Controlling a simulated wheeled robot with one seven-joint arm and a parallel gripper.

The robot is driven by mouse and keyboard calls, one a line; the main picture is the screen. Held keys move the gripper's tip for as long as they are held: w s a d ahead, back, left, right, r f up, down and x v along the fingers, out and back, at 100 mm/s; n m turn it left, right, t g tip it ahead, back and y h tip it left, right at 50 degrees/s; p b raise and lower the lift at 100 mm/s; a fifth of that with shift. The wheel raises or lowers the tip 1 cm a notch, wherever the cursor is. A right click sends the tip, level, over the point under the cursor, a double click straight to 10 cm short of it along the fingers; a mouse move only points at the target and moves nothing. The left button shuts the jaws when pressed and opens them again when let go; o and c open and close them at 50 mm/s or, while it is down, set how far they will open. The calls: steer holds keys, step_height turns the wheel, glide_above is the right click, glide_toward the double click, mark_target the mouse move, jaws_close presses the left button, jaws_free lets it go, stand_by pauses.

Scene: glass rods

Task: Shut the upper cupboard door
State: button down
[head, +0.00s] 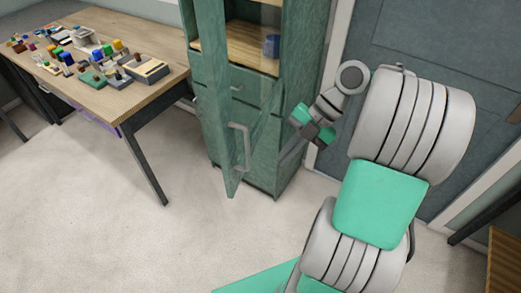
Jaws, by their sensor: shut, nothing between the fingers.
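The green cupboard (262,95) stands at the top middle of the head view, its upper compartment open to view. A green door (221,135) with a long grey handle (240,147) stands swung out from the cupboard towards me, its free lower corner over the floor. I take this to be the upper door; its top and hinge are hard to make out. My gripper (306,124) is shut and empty, to the right of the door and handle and apart from the handle in the picture. Its fingertips are small and hard to see.
A wooden table (150,98) with several small items stands left of the cupboard. A blue cup (271,46) is on the cupboard's shelf. A dark room door (450,50) is behind my arm. The pale floor (110,210) in front is clear.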

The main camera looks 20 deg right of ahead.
steer(key=w+a+f+b, duration=0.2)
steer(key=w+a+f, duration=0.1)
steer(key=a+f, duration=0.4)
steer(key=shift+a, duration=0.7)
steer(key=shift+w+a+f, duration=0.1)
steer(key=shift+f, duration=0.05)
